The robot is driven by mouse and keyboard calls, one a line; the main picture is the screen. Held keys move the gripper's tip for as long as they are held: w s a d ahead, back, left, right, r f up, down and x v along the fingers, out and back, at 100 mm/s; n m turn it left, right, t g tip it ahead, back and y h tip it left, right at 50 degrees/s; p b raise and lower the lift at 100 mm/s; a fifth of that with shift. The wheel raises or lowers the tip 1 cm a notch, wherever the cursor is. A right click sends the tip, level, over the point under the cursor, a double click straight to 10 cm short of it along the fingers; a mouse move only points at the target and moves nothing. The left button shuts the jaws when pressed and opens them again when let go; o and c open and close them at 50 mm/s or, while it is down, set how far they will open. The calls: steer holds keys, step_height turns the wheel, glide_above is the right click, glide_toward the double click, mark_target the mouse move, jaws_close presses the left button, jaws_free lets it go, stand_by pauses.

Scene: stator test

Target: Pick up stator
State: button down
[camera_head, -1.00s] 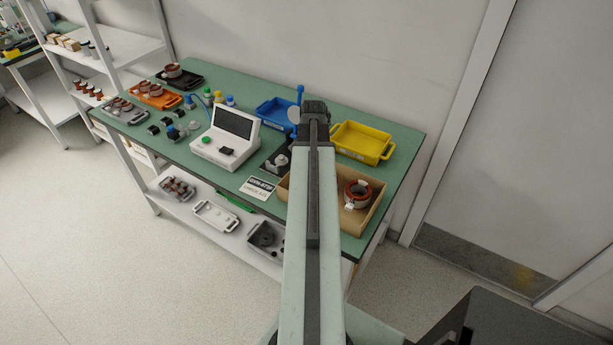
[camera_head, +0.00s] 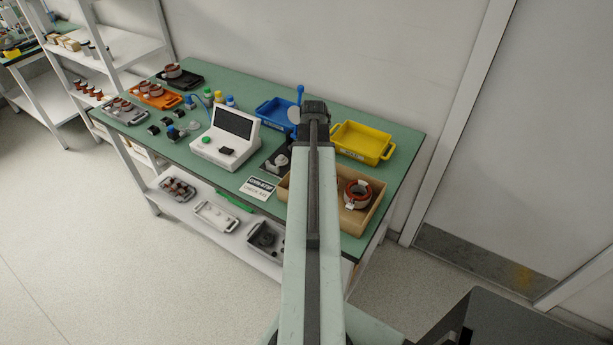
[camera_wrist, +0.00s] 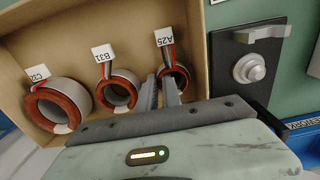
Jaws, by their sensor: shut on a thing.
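Three ring-shaped stators with red-brown windings and white tags lie in a cardboard box (camera_wrist: 205,50) in the wrist view. The left one (camera_wrist: 40,108) has a partly readable tag, the middle one (camera_wrist: 108,97) is tagged B31, and the right one (camera_wrist: 184,79) is tagged A25. My gripper (camera_wrist: 160,84) is at the A25 stator, its two narrow fingers shut on the left side of that ring. The stator is still within the box. In the head view one stator (camera_head: 368,191) shows in the box (camera_head: 377,222); my arm hides my gripper and the other stators.
A black fixture with a round metal knob (camera_wrist: 250,69) stands right of the box. A yellow tray (camera_head: 362,145) and a blue tray (camera_head: 273,111) sit behind it. A white tester with a screen (camera_head: 227,138) stands to the left on the green table.

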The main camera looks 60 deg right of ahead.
step_height(320, 180, up, 10)
steer(key=p, duration=1)
